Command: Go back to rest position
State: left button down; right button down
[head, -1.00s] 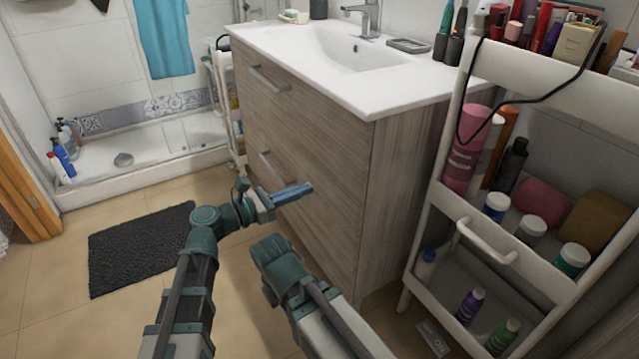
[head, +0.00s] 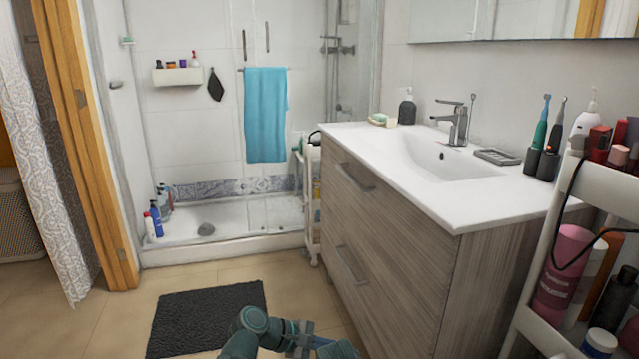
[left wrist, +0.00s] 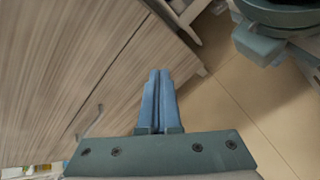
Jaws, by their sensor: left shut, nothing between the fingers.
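My left gripper (head: 304,328) shows at the bottom edge of the head view, in front of the vanity drawers and touching nothing that I can see. In the left wrist view its two blue fingers (left wrist: 157,85) lie together, shut and empty. A teal part of mine also shows at the upper right of the left wrist view.
The wood-grain vanity (head: 375,225) with a white sink top stands to the right. A white cosmetics cart (head: 545,330) is at the lower right. A dark mat (head: 200,315) lies on the tiled floor. A slim white trolley (head: 312,205) stands by the shower.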

pick_arm(q)
jog(key=s+a+f+m+g+y, duration=0.1)
jog(key=s+a+f+m+y, duration=0.1)
jog(key=a+f+m+y, duration=0.35)
jog(key=s+a+f+m+y, duration=0.2)
jog(key=s+a+m, duration=0.1)
jog(key=a, duration=0.6)
jog(key=s+a+f+m+g+y, duration=0.1)
jog(key=s+a+f+m+y, duration=0.2)
jog(key=a, duration=0.4)
jog(key=s+d+r+m+g+y+p, duration=0.15)
jog(key=s+d+m, duration=0.35)
jog(key=d, duration=0.6)
notch_tip(320, 180, up, 39)
jog(key=p, duration=3.8)
jog(key=shift+w+f+y, duration=0.15)
jog(key=shift+f+y, duration=0.05)
jog(key=shift+y, duration=0.1)
jog(key=shift+t, duration=0.25)
